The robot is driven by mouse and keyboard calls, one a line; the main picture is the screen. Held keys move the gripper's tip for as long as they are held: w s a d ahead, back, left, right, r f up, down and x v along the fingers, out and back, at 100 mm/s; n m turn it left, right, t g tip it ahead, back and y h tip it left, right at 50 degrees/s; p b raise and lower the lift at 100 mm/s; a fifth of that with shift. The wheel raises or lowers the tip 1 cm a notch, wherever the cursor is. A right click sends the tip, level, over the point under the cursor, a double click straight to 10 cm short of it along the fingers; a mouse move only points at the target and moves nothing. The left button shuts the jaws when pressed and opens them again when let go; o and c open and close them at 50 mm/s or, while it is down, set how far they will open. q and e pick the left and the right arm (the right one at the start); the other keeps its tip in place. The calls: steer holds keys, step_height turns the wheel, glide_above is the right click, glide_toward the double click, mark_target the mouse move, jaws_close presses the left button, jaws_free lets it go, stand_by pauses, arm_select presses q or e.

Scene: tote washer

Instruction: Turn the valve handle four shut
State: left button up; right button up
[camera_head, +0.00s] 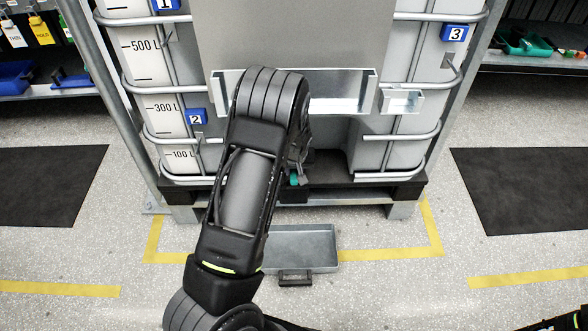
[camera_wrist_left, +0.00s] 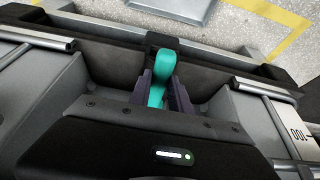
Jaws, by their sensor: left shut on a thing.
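The teal valve handle (camera_wrist_left: 161,68) sits at the low front of the tank, in the recess above the pallet. In the left wrist view it stands between the two dark fingers of my left gripper (camera_wrist_left: 163,97), which is shut on it. In the head view only a small teal bit of the handle (camera_head: 294,180) shows, beside my left gripper (camera_head: 300,172). My arm hides most of the valve there. I see no number four plate. My right gripper is out of view.
The caged white tank (camera_head: 400,155) carries blue plates 1, 2 and 3. A metal trough (camera_head: 345,95) is on its front above the valve. A shallow grey tray (camera_head: 305,245) lies on the floor below. Dark mats (camera_head: 50,185) lie on both sides.

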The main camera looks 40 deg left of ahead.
arm_select(q)
jaws_close()
stand_by(0.8)
